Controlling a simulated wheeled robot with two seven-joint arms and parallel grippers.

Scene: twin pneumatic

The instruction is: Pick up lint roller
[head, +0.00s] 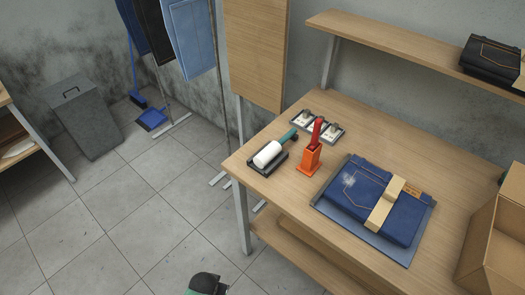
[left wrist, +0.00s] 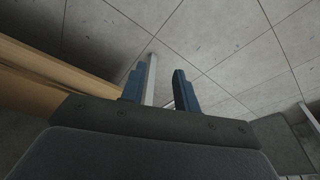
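The lint roller (head: 267,154) has a white roll and a teal handle. It lies in a dark shallow holder (head: 282,161) near the left corner of the wooden table (head: 285,205), its handle pointing away to the upper right. My left gripper (left wrist: 158,82) shows in the left wrist view with two blue fingers apart and nothing between them. Floor tiles and a table leg show beyond the fingers. The lint roller is not in that view. My right gripper is not in view.
Close right of the roller stands an orange holder (head: 309,160) with a red-handled tool. Behind is a metal plate with small fittings (head: 329,133). Folded jeans (head: 354,188) with a tan band lie on a grey-blue board. A cardboard box (head: 492,240) stands at right.

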